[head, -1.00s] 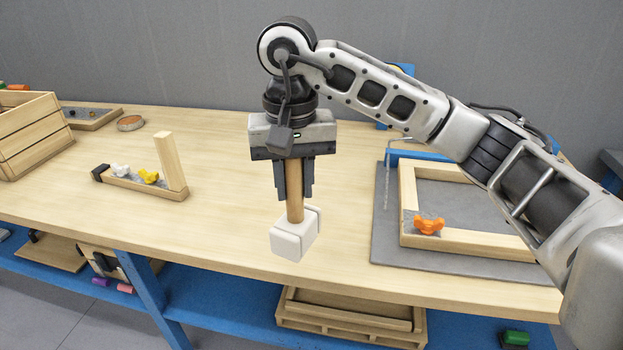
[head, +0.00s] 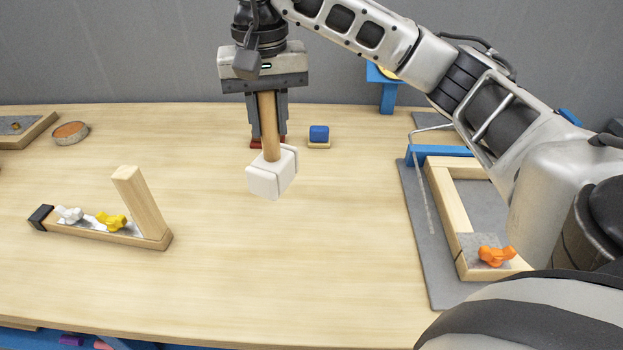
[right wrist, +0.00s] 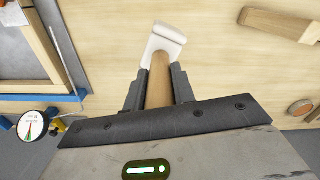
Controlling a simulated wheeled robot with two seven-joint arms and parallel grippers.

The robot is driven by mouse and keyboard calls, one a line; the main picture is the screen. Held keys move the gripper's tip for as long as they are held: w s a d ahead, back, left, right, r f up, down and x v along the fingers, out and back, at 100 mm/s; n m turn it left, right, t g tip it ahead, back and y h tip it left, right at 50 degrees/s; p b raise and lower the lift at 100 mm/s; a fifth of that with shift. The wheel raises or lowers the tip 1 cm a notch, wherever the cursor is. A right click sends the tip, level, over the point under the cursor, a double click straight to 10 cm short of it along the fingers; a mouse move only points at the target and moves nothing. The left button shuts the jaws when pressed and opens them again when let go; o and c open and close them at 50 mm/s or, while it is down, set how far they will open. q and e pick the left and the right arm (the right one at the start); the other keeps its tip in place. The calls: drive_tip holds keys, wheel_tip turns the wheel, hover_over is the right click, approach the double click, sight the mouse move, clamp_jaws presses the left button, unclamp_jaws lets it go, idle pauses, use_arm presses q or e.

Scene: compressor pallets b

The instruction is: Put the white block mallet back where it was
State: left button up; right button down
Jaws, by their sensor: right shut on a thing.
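The white block mallet (head: 271,172) has a white block head and a round wooden handle. My right gripper (head: 268,132) is shut on the handle and holds the mallet upright, head down, above the table (head: 290,265). The head appears clear of the tabletop. In the right wrist view, the mallet (right wrist: 163,42) sticks out from between the fingers of the right gripper (right wrist: 158,88). My left gripper is not in view.
A wooden fixture (head: 150,237) with white and yellow clamps stands at left. A wooden frame (head: 452,220) with an orange piece (head: 495,256) lies on a grey mat (head: 421,230) at right. A blue block (head: 319,133) and a round dish (head: 70,132) stand farther back. The table's middle is clear.

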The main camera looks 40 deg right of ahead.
drive_tip(key=shift+w, duration=0.4)
drive_tip(key=shift+w+d, duration=0.15)
drive_tip(key=shift+w, duration=0.05)
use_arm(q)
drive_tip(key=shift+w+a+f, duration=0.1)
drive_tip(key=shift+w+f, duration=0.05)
use_arm(e)
drive_tip(key=d+f, duration=1.2)
drive_tip(key=d, duration=0.1)
drive_tip(key=shift+s+d+f, duration=0.15)
drive_tip(key=shift+d+f, duration=0.2)
drive_tip(key=shift+f, duration=0.05)
drive_tip(key=shift+f, duration=0.15)
drive_tip(key=c, duration=1.2)
unclamp_jaws()
drive_tip(key=shift+o, duration=0.2)
